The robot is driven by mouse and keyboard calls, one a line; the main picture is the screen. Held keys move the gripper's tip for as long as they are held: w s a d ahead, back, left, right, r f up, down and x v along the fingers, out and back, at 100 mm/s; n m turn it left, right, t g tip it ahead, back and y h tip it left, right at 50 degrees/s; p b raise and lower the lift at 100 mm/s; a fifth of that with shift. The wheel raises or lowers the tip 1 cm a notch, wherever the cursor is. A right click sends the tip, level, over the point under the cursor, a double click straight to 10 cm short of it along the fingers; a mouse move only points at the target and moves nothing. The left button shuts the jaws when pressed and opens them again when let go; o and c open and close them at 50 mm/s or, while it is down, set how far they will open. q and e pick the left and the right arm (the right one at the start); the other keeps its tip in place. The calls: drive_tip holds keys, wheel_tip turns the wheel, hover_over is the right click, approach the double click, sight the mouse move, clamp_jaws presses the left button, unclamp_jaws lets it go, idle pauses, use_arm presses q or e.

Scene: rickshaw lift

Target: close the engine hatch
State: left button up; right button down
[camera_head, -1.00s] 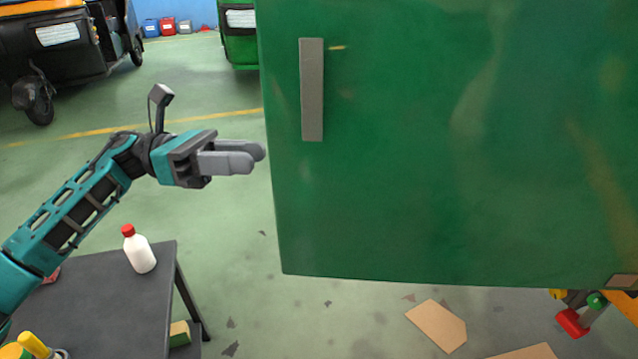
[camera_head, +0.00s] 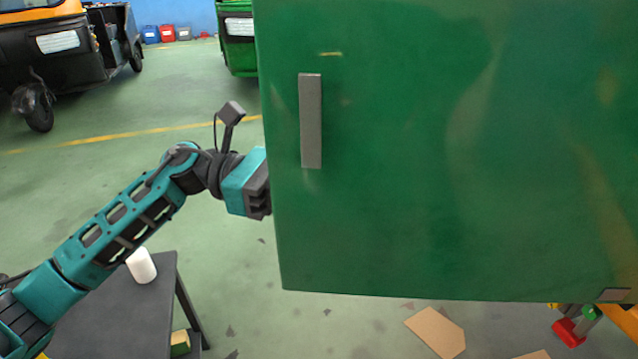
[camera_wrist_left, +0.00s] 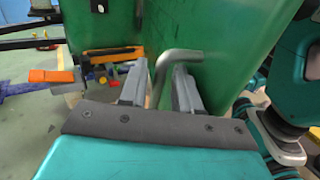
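The engine hatch (camera_head: 400,190) is a large green panel that fills the middle and right of the head view. A flat grey strip (camera_head: 311,121) is on its face near the left edge. My left gripper (camera_wrist_left: 160,68) reaches behind the hatch's left edge, and its fingers are hidden in the head view. In the left wrist view its fingers are apart, with a bent grey handle (camera_wrist_left: 176,58) between them. A gap shows beside the handle. The hatch's green inner side (camera_wrist_left: 235,40) is at the right there. My right gripper is not in view.
A dark table (camera_head: 110,318) with a white bottle (camera_head: 141,266) stands below my left arm. Cardboard (camera_head: 436,331) lies on the floor. Parked rickshaws (camera_head: 75,50) stand behind. An orange-handled tool (camera_wrist_left: 52,76) shows in the wrist view.

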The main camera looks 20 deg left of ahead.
use_arm(q)
drive_tip(key=shift+d, duration=0.25)
clamp_jaws()
idle(0.4)
